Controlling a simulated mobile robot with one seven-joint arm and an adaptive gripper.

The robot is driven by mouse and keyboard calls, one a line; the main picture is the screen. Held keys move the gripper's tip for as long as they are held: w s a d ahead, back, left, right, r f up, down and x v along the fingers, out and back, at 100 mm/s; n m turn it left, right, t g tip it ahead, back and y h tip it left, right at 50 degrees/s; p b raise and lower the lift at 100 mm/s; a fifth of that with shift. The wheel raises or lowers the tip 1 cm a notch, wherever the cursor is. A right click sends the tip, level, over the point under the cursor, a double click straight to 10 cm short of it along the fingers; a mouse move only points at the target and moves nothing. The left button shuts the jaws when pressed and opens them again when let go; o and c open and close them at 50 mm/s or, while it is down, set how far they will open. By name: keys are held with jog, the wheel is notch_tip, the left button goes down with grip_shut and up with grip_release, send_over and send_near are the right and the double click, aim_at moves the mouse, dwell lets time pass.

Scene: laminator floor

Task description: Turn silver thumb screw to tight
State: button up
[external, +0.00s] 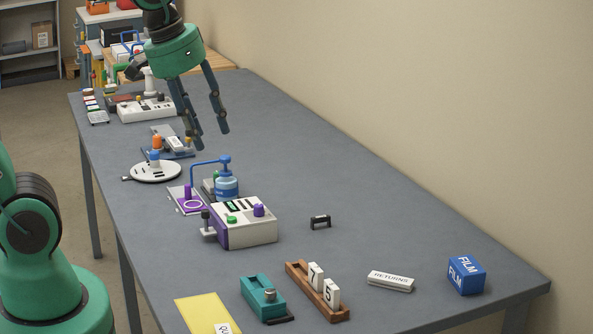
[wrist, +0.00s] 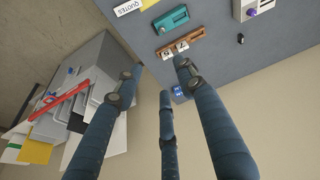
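A small silver knob (external: 270,294) stands on the teal block-shaped device (external: 257,289) at the front of the table. The teal device also shows in the wrist view (wrist: 171,19), top centre. Another silver-grey piece (external: 208,231) sticks out of the left side of the white and purple machine (external: 244,226). I cannot tell from the frames which is the thumb screw, or how tight either is. My gripper (external: 211,139) hangs open and empty above the far half of the table, well away from both. Its spread fingers show in the wrist view (wrist: 156,75).
A wooden holder (external: 305,282) with white number blocks stands right of the teal device. A yellow sheet (external: 203,314), white RETURNS block (external: 391,281) and blue FILM box (external: 466,274) lie nearby. A blue pump bottle (external: 227,187) and round white stand (external: 155,172) stand farther back.

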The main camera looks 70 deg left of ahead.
jog(key=w+f+n+g, duration=0.3)
jog(key=w+f+n, duration=0.2)
jog(key=w+f, duration=0.45)
jog(key=n+g+y, duration=0.1)
jog(key=n+g, duration=0.2)
jog(key=n, duration=0.2)
send_over(272, 290)
jog(key=w+d, duration=0.2)
jog(key=w, duration=0.1)
jog(key=w+d+f+x, duration=0.1)
jog(key=w+x, duration=0.1)
jog(key=x, duration=1.1)
jog(key=shift+w+r, duration=0.15)
jog(key=shift+w, duration=0.25)
jog(key=b+x, duration=0.2)
jog(key=x, duration=1.1)
jog(key=shift+s+f, duration=0.2)
jog(key=shift+f, duration=0.15)
grip_shut()
